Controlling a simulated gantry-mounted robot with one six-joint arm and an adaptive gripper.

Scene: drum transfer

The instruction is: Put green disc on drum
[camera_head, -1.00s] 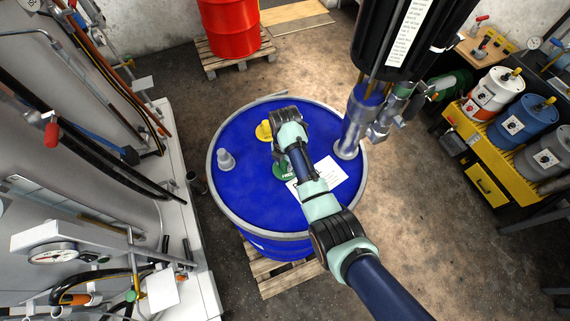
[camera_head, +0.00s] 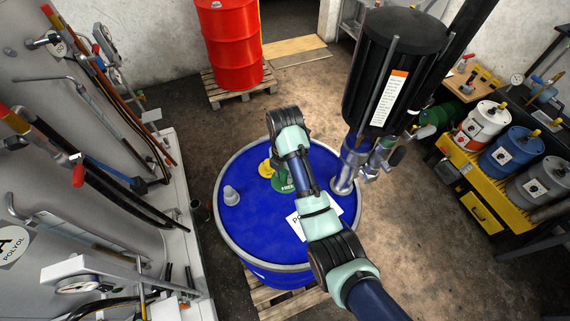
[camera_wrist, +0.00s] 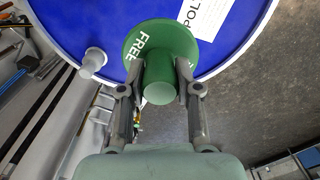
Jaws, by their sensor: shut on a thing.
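The green disc (camera_wrist: 194,45), with white "FREE" lettering and a round green knob (camera_wrist: 159,83), is in my gripper (camera_wrist: 158,72). The two fingers are shut on the knob from either side. In the head view part of the green disc (camera_head: 284,186) shows over the blue drum (camera_head: 252,218), beside my forearm; the fingers are hidden there. The disc overlaps the drum top in both views; I cannot tell whether it touches it. A yellow disc-like piece (camera_head: 266,168) shows just left of the green disc. A white label (camera_head: 301,228) lies on the drum top.
A grey fitting (camera_head: 231,196) stands up from the drum's left side. A black pump with a metal tube (camera_head: 350,165) stands at its right. Piped machinery is at left, a red drum (camera_head: 232,45) behind, and a yellow stand with small drums (camera_head: 497,150) at right.

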